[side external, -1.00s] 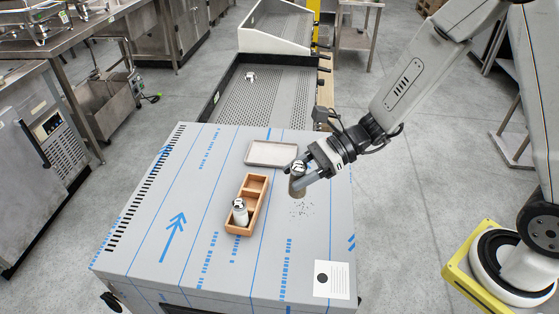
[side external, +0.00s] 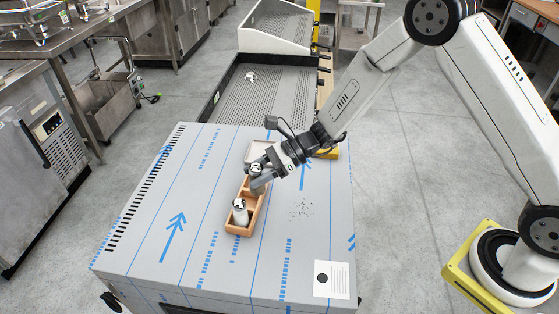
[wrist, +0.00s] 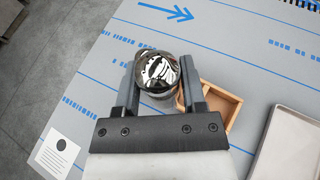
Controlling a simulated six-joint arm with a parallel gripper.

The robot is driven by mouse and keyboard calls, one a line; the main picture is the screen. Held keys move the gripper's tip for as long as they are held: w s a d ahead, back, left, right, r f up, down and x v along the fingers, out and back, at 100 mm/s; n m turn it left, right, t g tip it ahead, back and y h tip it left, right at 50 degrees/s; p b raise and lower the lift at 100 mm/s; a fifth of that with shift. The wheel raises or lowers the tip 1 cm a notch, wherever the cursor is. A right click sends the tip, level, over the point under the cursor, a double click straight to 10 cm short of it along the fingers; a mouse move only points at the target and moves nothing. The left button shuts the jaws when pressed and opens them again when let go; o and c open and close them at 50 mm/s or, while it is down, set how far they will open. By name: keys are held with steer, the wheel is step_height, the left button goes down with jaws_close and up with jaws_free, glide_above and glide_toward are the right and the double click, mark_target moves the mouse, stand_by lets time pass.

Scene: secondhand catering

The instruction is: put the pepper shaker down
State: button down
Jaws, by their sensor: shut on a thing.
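My gripper (side external: 262,171) is shut on the pepper shaker (side external: 256,182), which has a chrome domed top and a dark body. In the wrist view, its shiny top (wrist: 158,74) sits between my fingers. In the side view it appears at the far part of the wooden caddy (side external: 262,212); I cannot tell whether it touches it. A white shaker with a chrome top (side external: 240,214) stands in the caddy's near compartment. In the wrist view the caddy (wrist: 238,112) is partly hidden by my fingers and the held shaker.
A pale tray (side external: 259,151) lies beyond the caddy, partly hidden by my gripper; it also shows in the wrist view (wrist: 288,148). Dark specks (side external: 302,209) lie on the table right of the caddy. A white card (side external: 331,280) lies near the front right. The table's left side is clear.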

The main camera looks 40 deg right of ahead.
steer(key=shift+w+a+f, duration=0.25)
steer(key=shift+w+f, duration=0.45)
steer(key=shift+f, duration=0.15)
steer(key=shift+w+a+f, duration=0.2)
steer(key=shift+w+f, duration=0.45)
steer(key=shift+f, duration=0.15)
steer(key=shift+f, duration=0.1)
steer(key=shift+w+f, duration=0.1)
steer(key=shift+f, duration=0.1)
steer(key=shift+w+a+f, duration=0.1)
steer(key=shift+f, duration=1.45)
steer(key=shift+f, duration=0.15)
steer(key=shift+c, duration=2.2)
jaws_free()
